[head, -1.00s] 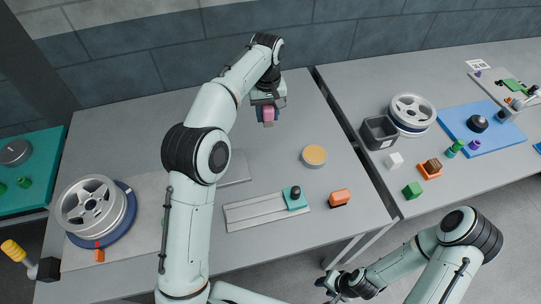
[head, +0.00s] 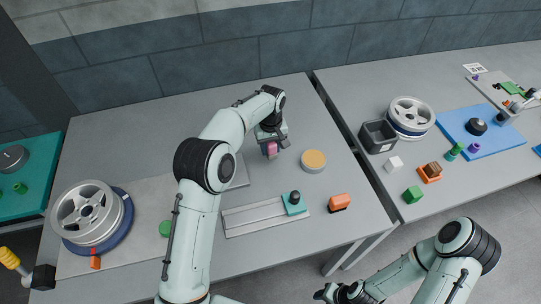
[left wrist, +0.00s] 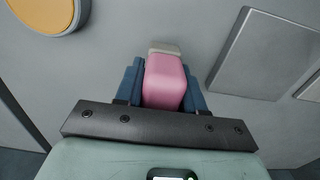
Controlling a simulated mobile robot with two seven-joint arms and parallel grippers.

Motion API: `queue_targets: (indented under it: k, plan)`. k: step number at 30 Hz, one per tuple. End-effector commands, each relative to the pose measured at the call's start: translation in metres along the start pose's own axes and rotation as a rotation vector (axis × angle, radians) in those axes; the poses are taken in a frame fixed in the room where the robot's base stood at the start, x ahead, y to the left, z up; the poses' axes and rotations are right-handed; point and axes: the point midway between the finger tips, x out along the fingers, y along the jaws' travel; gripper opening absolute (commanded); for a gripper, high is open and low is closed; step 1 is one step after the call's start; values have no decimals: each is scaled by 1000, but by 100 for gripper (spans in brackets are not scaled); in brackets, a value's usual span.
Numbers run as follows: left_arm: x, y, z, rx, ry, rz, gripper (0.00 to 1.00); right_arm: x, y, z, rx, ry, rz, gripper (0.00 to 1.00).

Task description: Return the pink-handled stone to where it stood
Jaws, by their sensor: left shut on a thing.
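The pink-handled stone (head: 270,149) is in my left gripper (head: 271,146), over the grey table (head: 300,110). In the left wrist view its pink handle (left wrist: 165,82) sits between the two blue fingers of the left gripper (left wrist: 162,85), which is shut on it. A pale beige-grey stone end (left wrist: 165,47) shows beyond the handle. I cannot tell whether the stone touches the table. My right gripper (head: 330,292) is low in the head view, away from the tables, and its fingers are too small and dark to read.
A round tan-topped disc (head: 313,160) is just right of the held stone; it also shows in the wrist view (left wrist: 47,12). A flat grey plate (left wrist: 265,52) lies on the other side. A rail with a teal slider (head: 293,203) and an orange block (head: 339,202) are nearer.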

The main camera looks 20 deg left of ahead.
Motion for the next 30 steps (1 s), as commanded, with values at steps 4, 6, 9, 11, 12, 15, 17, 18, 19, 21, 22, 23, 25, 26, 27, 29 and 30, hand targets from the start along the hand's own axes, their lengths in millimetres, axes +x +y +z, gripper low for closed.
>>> queue_targets:
  k: [4,6,9,11,12,15,17,18,19,21,22,23,25,26,27,29,30]
  plan:
    - [31,-1,1,0,-4,-4,0,4,3,4,2,-5,2,43]
    - [40,-1,1,0,-3,-3,0,5,3,4,2,-5,2,43]
    - [47,0,0,0,-1,-1,0,6,4,5,2,-6,2,43]
    - [47,0,0,0,0,-1,0,6,4,5,2,-6,2,43]
    - [47,0,0,0,0,0,0,5,4,5,2,-6,2,43]
    - [47,0,0,0,0,0,0,5,3,4,2,-5,2,43]
    - [47,0,0,0,0,0,0,5,3,4,2,-5,2,43]
    - [47,0,0,0,0,0,0,5,3,4,2,-5,2,43]
    - [48,0,0,0,0,-1,0,5,3,4,2,-5,2,43]
    - [50,0,0,0,-1,-1,0,5,4,5,2,-6,2,43]
    - [51,0,0,0,-1,-1,45,5,4,5,2,-6,2,43]
    - [50,0,0,0,-1,-1,55,5,4,5,2,-6,2,43]
    - [50,0,0,0,-1,-1,64,5,4,5,2,-6,2,43]
    - [50,0,0,0,-1,-1,64,5,4,5,2,-6,2,43]
    - [50,0,0,0,-1,-1,64,5,4,5,2,-6,2,43]
    - [50,0,0,0,-1,-1,64,5,4,5,2,-6,2,43]
    - [50,0,0,0,-1,-1,64,5,4,5,2,-6,2,43]
